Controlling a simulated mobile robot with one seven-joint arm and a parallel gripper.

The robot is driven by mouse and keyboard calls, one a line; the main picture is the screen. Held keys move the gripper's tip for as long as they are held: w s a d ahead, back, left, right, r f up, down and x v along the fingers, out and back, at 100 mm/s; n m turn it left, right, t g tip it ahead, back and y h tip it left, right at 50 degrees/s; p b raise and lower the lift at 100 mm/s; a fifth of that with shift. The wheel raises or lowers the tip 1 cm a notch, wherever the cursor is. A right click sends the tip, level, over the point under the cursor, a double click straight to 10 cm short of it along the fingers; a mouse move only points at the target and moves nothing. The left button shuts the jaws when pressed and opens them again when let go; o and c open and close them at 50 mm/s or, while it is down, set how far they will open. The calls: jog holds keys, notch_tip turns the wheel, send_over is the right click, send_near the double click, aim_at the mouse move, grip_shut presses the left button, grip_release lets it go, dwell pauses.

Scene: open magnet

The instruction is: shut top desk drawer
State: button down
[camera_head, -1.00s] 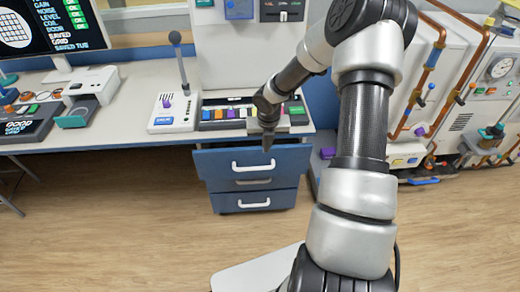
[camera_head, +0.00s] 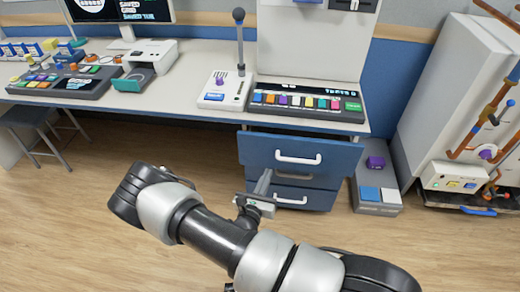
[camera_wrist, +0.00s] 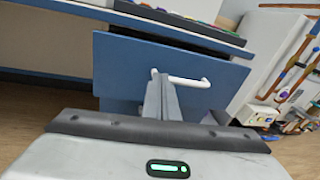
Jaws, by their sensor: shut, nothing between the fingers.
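The top desk drawer (camera_head: 322,159) is blue with a white bar handle (camera_head: 298,159). It stands pulled out under the desk top, with a dark gap above its front. In the wrist view the drawer front (camera_wrist: 120,72) fills the middle, its white handle (camera_wrist: 190,81) partly hidden behind my fingers. My gripper (camera_head: 264,182) is shut and empty, its fingers pointing up toward the drawer front, just below and left of the handle in the head view. In the wrist view my fingertips (camera_wrist: 160,82) overlap the handle's left part; I cannot tell whether they touch it.
A lower drawer with a white handle (camera_head: 291,201) sits beneath. The desk top (camera_head: 190,85) carries a lever box (camera_head: 226,90) and a button panel (camera_head: 308,98). A grey box with a purple knob (camera_head: 377,190) stands right of the drawers. Floor is open in front.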

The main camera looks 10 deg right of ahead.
jog(key=a+t+y, duration=0.2)
jog(key=a, duration=0.2)
jog(key=b, duration=0.3)
send_near(261, 139)
jog(key=shift+n+y, duration=0.3)
jog(key=shift+n, duration=0.1)
jog(key=x, duration=0.6)
jog(key=shift+w+d+r, duration=0.15)
jog(key=shift+d, duration=0.15)
